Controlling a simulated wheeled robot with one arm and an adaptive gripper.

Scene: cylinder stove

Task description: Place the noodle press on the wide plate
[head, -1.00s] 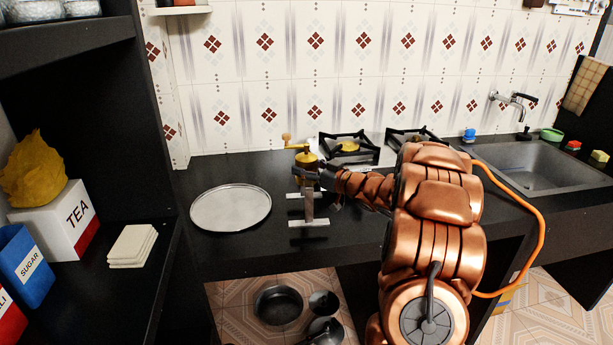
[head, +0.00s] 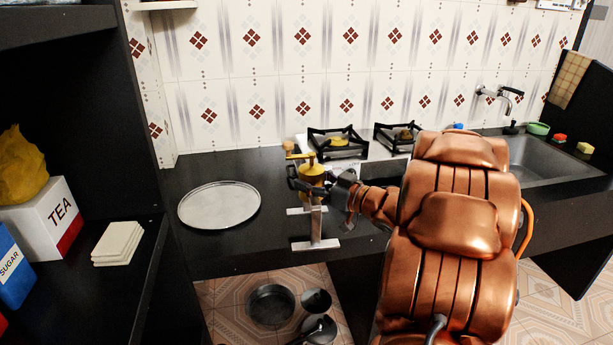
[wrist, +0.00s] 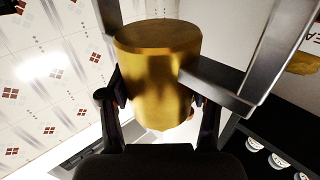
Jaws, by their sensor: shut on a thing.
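The noodle press (head: 312,177) has a brass cylinder, a crank on top and a grey metal stand with two crosswise feet. It is upright, to the right of the wide plate (head: 218,205) and apart from it. I cannot tell whether its feet touch the counter. My gripper (head: 322,188) is shut on the brass cylinder from the right. In the wrist view, the cylinder (wrist: 158,75) sits between the two fingers, with stand bars beside it. The wide plate is round, silvery, flat and empty on the black counter.
A stove with black burner grates (head: 338,142) is behind the press, against the tiled wall. A sink (head: 550,160) is at the right. A dark shelf unit with a TEA box (head: 50,220) and white tiles (head: 118,243) stands left. Pans (head: 270,305) sit below the counter.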

